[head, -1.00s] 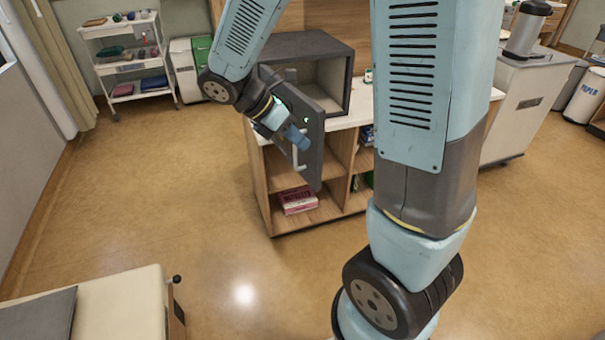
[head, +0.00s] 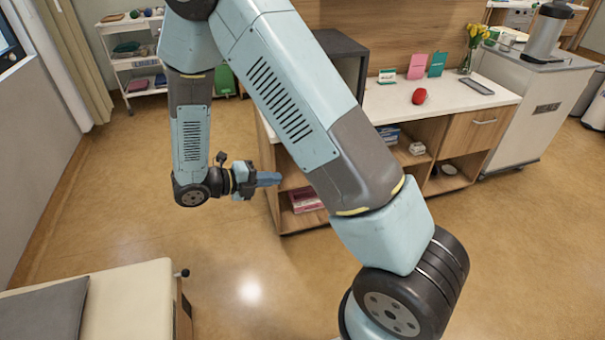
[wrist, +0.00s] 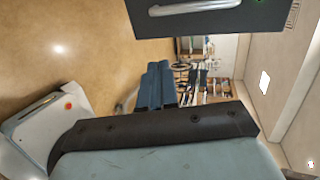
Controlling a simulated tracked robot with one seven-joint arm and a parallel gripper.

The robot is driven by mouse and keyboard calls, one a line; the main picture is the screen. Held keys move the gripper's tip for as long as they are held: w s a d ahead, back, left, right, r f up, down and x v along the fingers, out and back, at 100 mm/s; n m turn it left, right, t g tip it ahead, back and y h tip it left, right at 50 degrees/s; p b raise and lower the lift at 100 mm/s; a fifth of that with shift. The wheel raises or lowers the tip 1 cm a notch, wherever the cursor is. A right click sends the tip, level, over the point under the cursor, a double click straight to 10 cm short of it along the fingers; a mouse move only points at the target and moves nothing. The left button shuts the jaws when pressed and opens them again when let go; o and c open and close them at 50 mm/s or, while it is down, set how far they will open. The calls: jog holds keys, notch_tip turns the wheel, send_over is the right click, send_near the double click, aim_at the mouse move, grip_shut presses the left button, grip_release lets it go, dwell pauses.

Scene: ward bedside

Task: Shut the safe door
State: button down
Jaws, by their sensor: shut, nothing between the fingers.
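The safe (head: 343,43) is a dark grey box on the white counter, and my arm hides most of it in the head view. Its door is hidden behind my arm there. In the wrist view the dark safe door (wrist: 235,22) shows at the top edge, with a pale bar handle (wrist: 195,7) and a small green light. How far the door stands open cannot be told. My gripper (head: 279,179) is shut and empty, in front of the cabinet, below counter height. Its blue fingers (wrist: 158,85) show in the wrist view, apart from the door.
The counter (head: 455,98) carries a red ball (head: 419,96), cards, a grey tray and a vase of yellow flowers (head: 474,46). A pink box (head: 306,199) lies in the cabinet's lower shelf. A bed (head: 135,290) stands at front left. Open floor lies left of the cabinet.

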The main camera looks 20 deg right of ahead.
jog(key=r+x, duration=0.1)
jog(key=x, duration=1.2)
jog(key=shift+d, duration=0.5)
